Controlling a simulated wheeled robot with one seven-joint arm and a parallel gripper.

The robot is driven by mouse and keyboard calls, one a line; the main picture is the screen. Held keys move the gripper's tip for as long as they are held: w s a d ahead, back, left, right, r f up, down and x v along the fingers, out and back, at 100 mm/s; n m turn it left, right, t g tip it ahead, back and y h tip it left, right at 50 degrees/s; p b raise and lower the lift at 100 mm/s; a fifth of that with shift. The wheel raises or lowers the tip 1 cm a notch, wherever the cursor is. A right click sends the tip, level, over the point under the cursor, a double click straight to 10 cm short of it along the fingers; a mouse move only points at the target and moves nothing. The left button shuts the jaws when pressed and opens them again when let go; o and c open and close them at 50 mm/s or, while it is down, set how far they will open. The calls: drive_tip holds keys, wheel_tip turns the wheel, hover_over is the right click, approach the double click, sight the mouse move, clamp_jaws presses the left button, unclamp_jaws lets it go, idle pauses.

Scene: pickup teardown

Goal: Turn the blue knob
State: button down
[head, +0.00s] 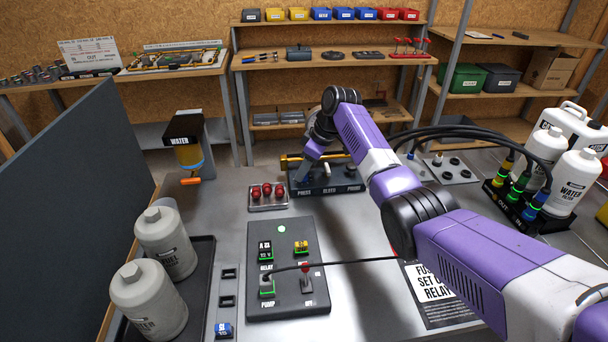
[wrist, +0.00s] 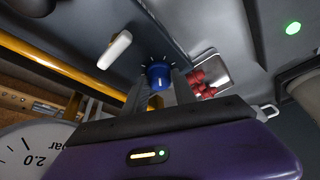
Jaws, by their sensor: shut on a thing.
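The blue knob (wrist: 158,73) shows in the wrist view, with tick marks on the panel around it. My gripper (wrist: 160,87) has one finger on each side of the knob and is shut on it. In the head view my gripper (head: 304,174) reaches down to the left part of a dark panel (head: 328,190) labelled PRESS, BLEED and a third word. My wrist and fingers hide most of the knob there. A white lever (wrist: 114,50) sits beside the knob in the wrist view.
A yellow bar (wrist: 48,60) and a gauge (wrist: 30,152) are close to my gripper. A tray of red knobs (head: 268,197) lies left of the panel. A control board (head: 288,225) with a cable stands in front. White bottles (head: 577,180) stand at right.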

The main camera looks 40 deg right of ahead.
drive_tip(key=shift+w+n+y+b, duration=0.1)
drive_tip(key=shift+n+y+b, duration=0.3)
drive_tip(key=shift+n+b, duration=0.55)
drive_tip(key=c, duration=1)
unclamp_jaws()
drive_tip(key=shift+g, duration=0.3)
drive_tip(key=shift+b+v, duration=0.4)
drive_tip(key=shift+v, duration=3.5)
